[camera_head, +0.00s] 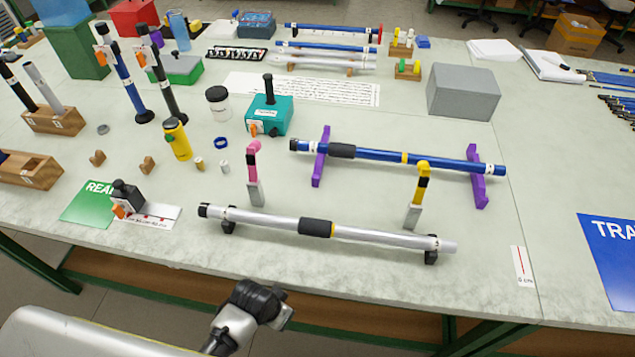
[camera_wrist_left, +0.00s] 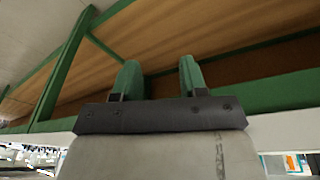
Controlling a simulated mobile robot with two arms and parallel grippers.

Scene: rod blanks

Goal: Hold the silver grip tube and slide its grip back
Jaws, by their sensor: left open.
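The silver grip tube (camera_head: 270,221) lies level on two black supports near the front edge of the table. Its black grip (camera_head: 316,228) sits around the tube near the middle, just left of a yellow band. A black cap is on the left end. My left gripper (camera_head: 285,312) is below and in front of the table edge, apart from the tube. In the left wrist view its two green fingertips (camera_wrist_left: 160,78) are spread with nothing between them, facing the table's underside. My right gripper is in neither view.
A blue tube (camera_head: 380,156) rests on purple stands behind the silver one. A pink-topped post (camera_head: 254,170) and a yellow-topped post (camera_head: 417,195) stand just behind the silver tube. A small black device (camera_head: 126,195) is at left. The table's front edge lies between gripper and tube.

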